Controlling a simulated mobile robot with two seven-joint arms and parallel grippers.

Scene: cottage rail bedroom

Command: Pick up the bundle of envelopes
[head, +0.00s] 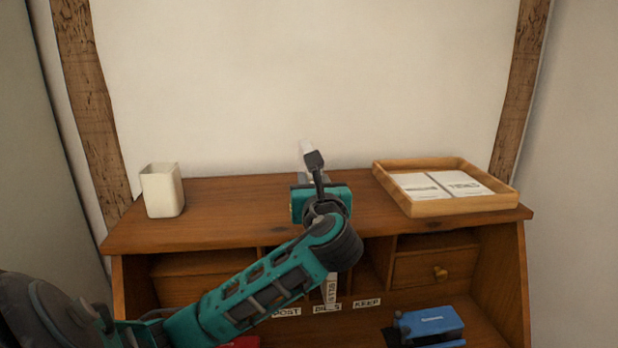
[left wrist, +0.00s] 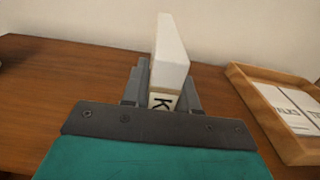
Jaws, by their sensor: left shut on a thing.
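My left gripper (head: 313,163) is above the top of the wooden desk, near its middle. It is shut on a white, flat-sided thing (head: 306,149) that looks like the bundle of envelopes. In the left wrist view the white bundle (left wrist: 172,52) stands upright between the gripper's fingers (left wrist: 163,92). A pale band with a dark letter K shows on its near face. I cannot tell whether its lower edge touches the desk top. My right gripper is not in view.
A wooden tray (head: 448,208) with printed white papers stands at the right of the desk top (head: 240,213). A white cup (head: 162,190) stands at the left. Below are labelled compartments, a drawer (head: 434,270) and a blue object (head: 430,321). The wall is close behind.

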